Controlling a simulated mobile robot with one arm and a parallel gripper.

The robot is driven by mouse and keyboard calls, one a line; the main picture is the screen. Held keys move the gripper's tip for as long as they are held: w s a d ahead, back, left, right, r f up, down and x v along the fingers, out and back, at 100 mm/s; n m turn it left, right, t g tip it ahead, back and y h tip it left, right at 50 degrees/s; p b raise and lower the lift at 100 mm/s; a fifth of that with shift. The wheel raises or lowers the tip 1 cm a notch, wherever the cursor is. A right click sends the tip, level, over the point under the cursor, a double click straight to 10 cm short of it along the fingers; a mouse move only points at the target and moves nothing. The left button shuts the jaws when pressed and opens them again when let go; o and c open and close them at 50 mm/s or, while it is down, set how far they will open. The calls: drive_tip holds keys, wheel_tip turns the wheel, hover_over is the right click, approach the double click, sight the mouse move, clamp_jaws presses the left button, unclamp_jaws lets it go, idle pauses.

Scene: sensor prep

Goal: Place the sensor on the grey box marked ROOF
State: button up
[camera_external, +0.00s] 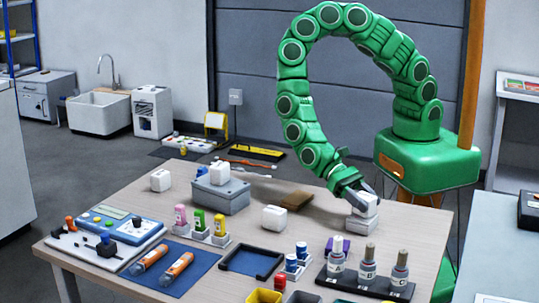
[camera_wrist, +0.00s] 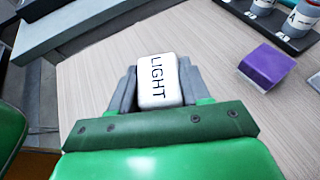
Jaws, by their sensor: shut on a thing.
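A white block marked LIGHT (camera_wrist: 158,82) sits between the two grey fingers of my gripper (camera_wrist: 157,88) in the wrist view. In the external view my gripper (camera_external: 362,197) is low at the table's right side, shut on this white block (camera_external: 365,207). Another white piece (camera_external: 361,224) shows directly below it; I cannot tell whether they touch. A grey box (camera_external: 219,197) stands at the back left of the table, with a white block (camera_external: 220,173) and a small blue piece on top. No ROOF marking is readable on it.
Other white blocks (camera_external: 160,180) (camera_external: 275,218) stand on the table (camera_external: 300,225). A purple block (camera_wrist: 264,66) and a black rack of bottles (camera_external: 365,283) are near the front right.

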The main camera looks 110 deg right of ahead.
drive_tip(key=shift+f, duration=0.1)
drive_tip(key=o, duration=1.1)
drive_tip(key=shift+w+d, duration=0.1)
drive_tip(key=v, duration=1.1)
drive_tip(key=shift+w+d+r, duration=0.1)
drive_tip(key=shift+d+r, duration=0.15)
drive_tip(key=shift+d, duration=0.05)
drive_tip(key=s+d+r+n+t+h, duration=0.1)
drive_tip(key=s+d+r+n+h, duration=0.3)
drive_tip(key=s+d+r, duration=0.2)
drive_tip(key=s+d+r+n+t+h, duration=0.1)
drive_tip(key=s+d+r+n+h, duration=0.3)
drive_tip(key=s+r, duration=0.5)
drive_tip(key=s+d+r+n+t+h, duration=0.1)
drive_tip(key=s+d+r+n+h, duration=0.3)
drive_tip(key=s+d+r, duration=0.3)
drive_tip(key=shift+s+d+r+n, duration=0.4)
drive_tip(key=shift+s+d+n, duration=0.2)
drive_tip(key=shift+s+n, duration=0.1)
